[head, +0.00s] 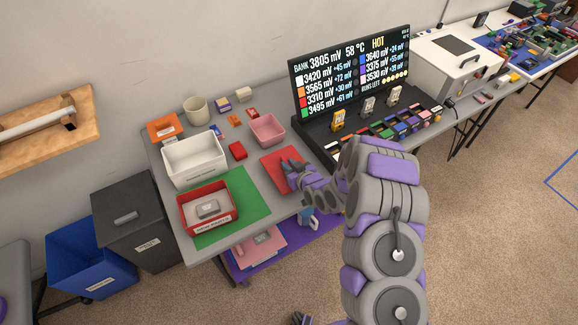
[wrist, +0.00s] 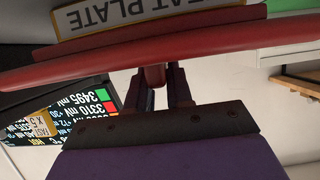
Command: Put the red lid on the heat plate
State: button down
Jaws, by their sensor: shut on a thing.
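My gripper (head: 291,165) is shut on a small red grip of the red lid (head: 278,158), a flat red panel right of the green mat. In the wrist view my fingers (wrist: 156,82) pinch that grip, and the lid (wrist: 225,42) spans the picture's width. A pale label (wrist: 140,12) reading "EAT PLATE", partly cut off and upside down, shows at the lid; I cannot tell whether it belongs to the lid. I cannot tell whether the lid touches the table. A red open box (head: 183,218) with a grey item inside stands on the green mat; its front label is too small to read.
A white bin (head: 196,158) stands behind the red box, and a pink bin (head: 267,128) behind the lid. A small red block (head: 237,151) lies between them. A black display (head: 352,68) and a tray of coloured cells stand to the right. The green mat (head: 243,195) has bare room near the lid.

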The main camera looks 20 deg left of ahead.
jog(key=c, duration=1.4)
grip_release()
jog(key=o, duration=0.4)
jog(key=shift+a+f, duration=0.15)
jog(key=shift+a, duration=0.15)
jog(key=shift+d+r, duration=0.15)
jog(key=shift+r, duration=0.05)
jog(key=p+v, duration=0.2)
jog(key=v, duration=1)
